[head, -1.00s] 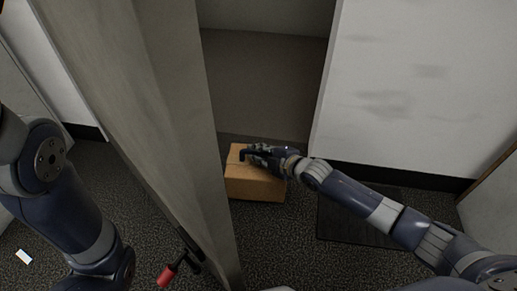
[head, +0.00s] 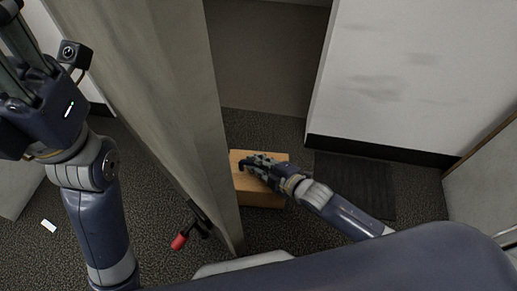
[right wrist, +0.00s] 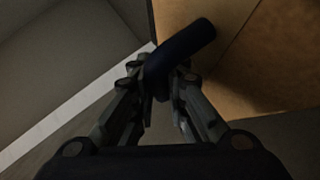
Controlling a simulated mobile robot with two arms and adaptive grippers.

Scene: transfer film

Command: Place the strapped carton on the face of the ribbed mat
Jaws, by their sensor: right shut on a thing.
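The strapped carton (head: 258,198) is a brown box with a dark handle or strap on its top, low in front of the doorway in the head view. Its brown side also fills the upper right of the right wrist view (right wrist: 265,75). My right gripper (head: 252,167) is shut on the carton's dark strap (right wrist: 185,45). The ribbed mat (head: 352,182) is dark and flat on the floor to the right of the carton, with its face bare; my right arm crosses its lower left. My left gripper (head: 25,50) is raised at the upper left, its fingertips cut off by the frame.
A tall grey door (head: 165,110) with a red-tipped handle (head: 180,241) stands left of the carton, close beside it. A white wall (head: 410,80) with a black skirting rises behind the mat. A small white item (head: 48,225) lies on the dark carpet at left.

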